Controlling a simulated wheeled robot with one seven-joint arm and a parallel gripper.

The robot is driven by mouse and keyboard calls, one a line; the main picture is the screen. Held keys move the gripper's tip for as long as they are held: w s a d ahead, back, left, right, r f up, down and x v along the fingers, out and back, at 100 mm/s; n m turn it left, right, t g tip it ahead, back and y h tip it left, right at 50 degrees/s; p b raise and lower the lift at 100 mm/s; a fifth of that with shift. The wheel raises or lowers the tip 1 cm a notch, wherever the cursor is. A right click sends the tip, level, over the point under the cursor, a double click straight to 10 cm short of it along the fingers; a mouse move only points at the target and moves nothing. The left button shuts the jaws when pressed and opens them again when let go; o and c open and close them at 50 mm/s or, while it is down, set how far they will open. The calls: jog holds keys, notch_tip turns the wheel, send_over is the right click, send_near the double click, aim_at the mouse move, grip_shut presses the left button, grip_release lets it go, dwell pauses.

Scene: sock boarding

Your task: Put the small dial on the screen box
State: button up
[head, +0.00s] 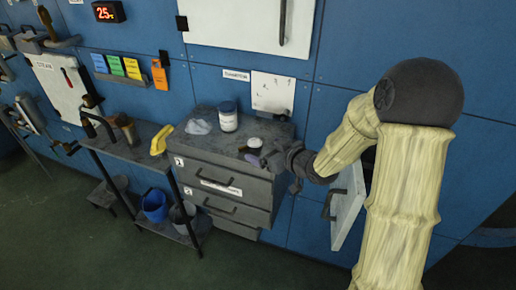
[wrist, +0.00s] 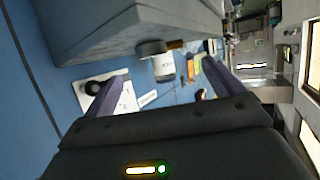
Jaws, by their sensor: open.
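A black box with a red lit "25" screen (head: 108,11) is on the blue wall at the upper left; it looks like the screen box. I cannot pick out the small dial for certain. A small round dark-and-white thing (head: 254,143) sits on the grey cabinet top, and a similar dark round thing (wrist: 150,47) shows in the wrist view. A black knob (wrist: 93,88) also shows there against a white plate. My gripper (head: 260,160) is at the cabinet's right front edge, close to the small round thing. Its two purple fingers (wrist: 175,90) are apart, with nothing held between them.
The grey drawer cabinet (head: 215,176) carries a white jar (head: 228,116) with a blue lid and a crumpled pale cloth (head: 198,127). A white door (head: 347,205) stands open at its right. A dark side table (head: 135,152) holds a yellow thing (head: 160,140).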

jog(key=v, duration=0.5)
jog(key=shift+s+d+r, duration=0.1)
jog(key=shift+s, duration=0.05)
dwell(1.3)
